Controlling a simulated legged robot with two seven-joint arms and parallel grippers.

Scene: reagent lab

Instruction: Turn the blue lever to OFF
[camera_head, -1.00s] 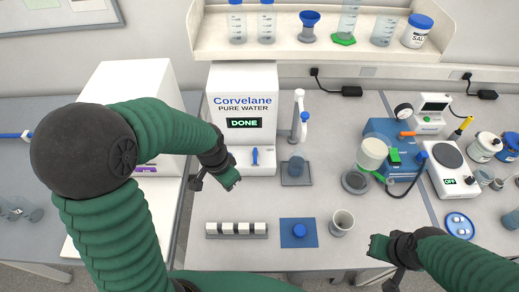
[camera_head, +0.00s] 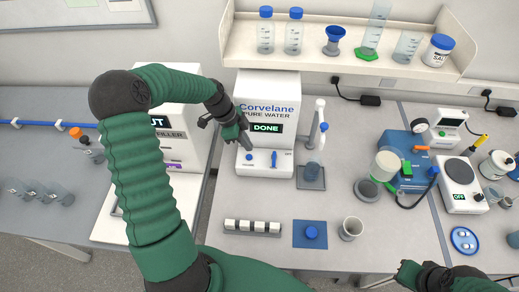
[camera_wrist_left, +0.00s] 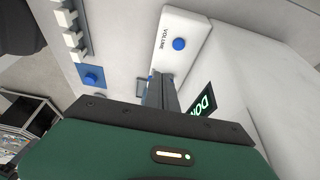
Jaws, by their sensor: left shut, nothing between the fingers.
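The blue lever (camera_head: 274,159) stands roughly upright on the low front panel of the white Corvelane pure water machine (camera_head: 267,90), whose display reads DONE. A round blue volume knob (camera_head: 249,157) sits left of the lever. My left gripper (camera_head: 245,143) is shut and empty, over the panel just above the knob and to the left of the lever. In the left wrist view its closed fingers (camera_wrist_left: 160,92) point at the panel beside the knob (camera_wrist_left: 179,44); they largely hide the lever there. My right gripper (camera_head: 407,271) is at the bottom edge, its jaws unclear.
A rack (camera_head: 253,227), a blue mat (camera_head: 300,240) and a beaker (camera_head: 351,229) lie in front. A white filler box (camera_head: 182,130) is on the left. The bench before the panel is clear.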

